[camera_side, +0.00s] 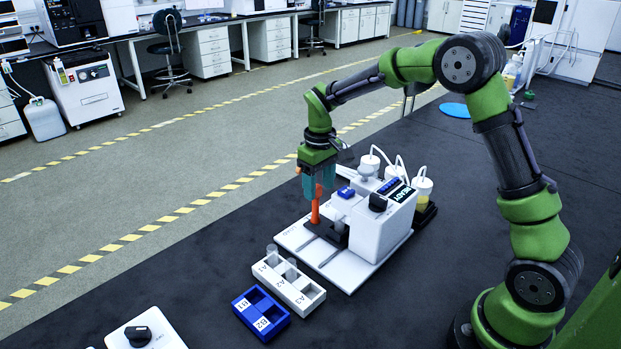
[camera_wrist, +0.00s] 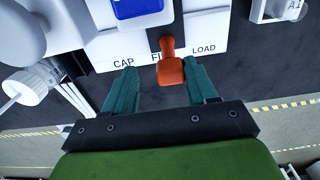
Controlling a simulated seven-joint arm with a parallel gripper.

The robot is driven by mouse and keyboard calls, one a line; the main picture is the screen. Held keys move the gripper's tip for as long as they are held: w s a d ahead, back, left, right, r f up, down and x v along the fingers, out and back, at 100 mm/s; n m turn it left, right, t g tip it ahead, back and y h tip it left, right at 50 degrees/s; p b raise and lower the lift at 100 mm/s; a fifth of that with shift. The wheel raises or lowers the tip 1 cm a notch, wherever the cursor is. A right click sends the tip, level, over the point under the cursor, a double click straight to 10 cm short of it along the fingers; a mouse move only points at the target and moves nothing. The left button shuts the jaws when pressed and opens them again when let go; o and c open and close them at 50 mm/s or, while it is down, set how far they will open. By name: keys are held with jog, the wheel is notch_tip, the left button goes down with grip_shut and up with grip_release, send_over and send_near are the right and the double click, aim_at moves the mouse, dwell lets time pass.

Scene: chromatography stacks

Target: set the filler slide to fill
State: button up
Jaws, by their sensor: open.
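The filler slide shows as an orange upright handle (camera_side: 315,205) on the white filler base, and also in the wrist view (camera_wrist: 170,62). In the wrist view a white label strip (camera_wrist: 135,48) reads CAP, FILL and LOAD. The handle covers the end of the FILL word, left of LOAD. My gripper (camera_side: 318,180) is over the handle with teal fingers pointing down. In the wrist view my gripper (camera_wrist: 160,72) is open, with one finger either side of the handle. The right finger is very close to it; contact cannot be told. The left finger is farther off.
The white filler machine (camera_side: 378,230) with a READY display stands right of the slide. A white rack (camera_side: 290,288) marked A1 to A3 and a blue rack (camera_side: 262,315) marked B1 and B2 lie in front. White-capped bottles (camera_side: 422,186) stand behind. Dark bench is clear at right.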

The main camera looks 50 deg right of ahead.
notch_tip(320, 180, up, 17)
dwell(0.5)
jog(key=f, duration=1.1)
jog(key=a+f, duration=0.1)
jog(key=f, duration=0.5)
jog(key=shift+a, duration=0.1)
jog(key=shift+c, duration=0.4)
